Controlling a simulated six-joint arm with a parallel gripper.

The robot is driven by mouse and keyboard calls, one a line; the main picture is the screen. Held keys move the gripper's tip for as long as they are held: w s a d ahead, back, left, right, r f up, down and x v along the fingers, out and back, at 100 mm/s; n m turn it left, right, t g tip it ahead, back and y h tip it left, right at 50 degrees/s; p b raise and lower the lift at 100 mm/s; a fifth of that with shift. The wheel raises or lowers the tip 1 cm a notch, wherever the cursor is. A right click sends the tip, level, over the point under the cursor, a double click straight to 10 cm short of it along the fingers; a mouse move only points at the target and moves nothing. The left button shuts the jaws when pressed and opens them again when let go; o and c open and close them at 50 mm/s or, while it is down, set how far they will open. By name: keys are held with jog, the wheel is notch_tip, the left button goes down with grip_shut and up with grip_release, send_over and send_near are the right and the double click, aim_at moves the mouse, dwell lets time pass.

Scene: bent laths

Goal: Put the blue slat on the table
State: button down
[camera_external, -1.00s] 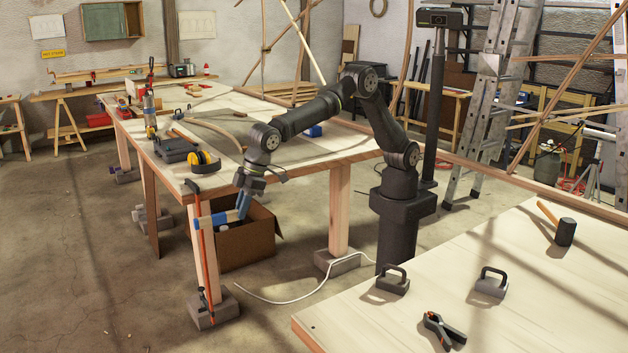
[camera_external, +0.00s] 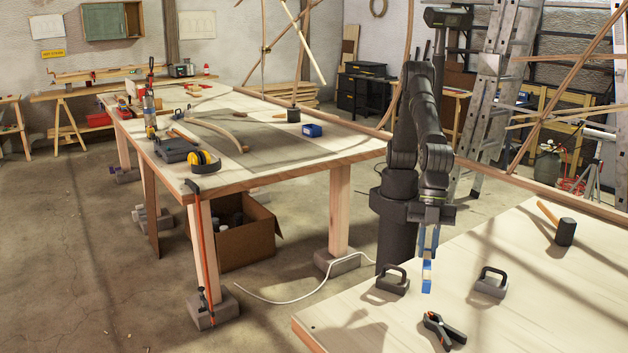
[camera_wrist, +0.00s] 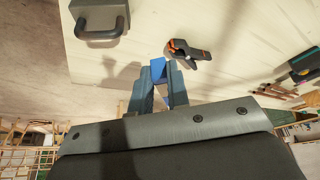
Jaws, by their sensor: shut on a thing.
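My gripper (camera_external: 429,252) points down over the left part of the near pale wooden table (camera_external: 385,330). It is shut on the blue slat (camera_external: 427,285), which hangs upright below the fingers with its blue lower end showing. In the wrist view the slat's blue end (camera_wrist: 158,68) shows between the two fingertips (camera_wrist: 162,82), with the table top beyond it. A shadow lies on the table beside the gripper. The slat appears to be just above the table; I cannot tell whether it touches. Its upper part is largely hidden by the gripper.
A dark handled block (camera_external: 392,280) stands just left of the slat and another handled block (camera_external: 491,282) to its right. A black and orange clamp (camera_external: 443,331) lies in front.

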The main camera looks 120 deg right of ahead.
jog(key=s+a, duration=0.3)
jog(key=s, duration=0.1)
send_over(486, 311)
jog(key=s+d, duration=0.1)
jog(key=shift+n, duration=0.4)
notch_tip(486, 311, down, 7)
jog(key=shift+s, duration=0.1)
jog(key=shift+f, duration=2)
jog(key=shift+f, duration=0.1)
jog(key=c, duration=1.8)
grip_release()
jog(key=shift+f, duration=0.1)
jog(key=o, duration=0.4)
jog(key=v, duration=1.2)
jog(key=shift+d+r, duration=0.1)
jog(key=shift+r, duration=0.1)
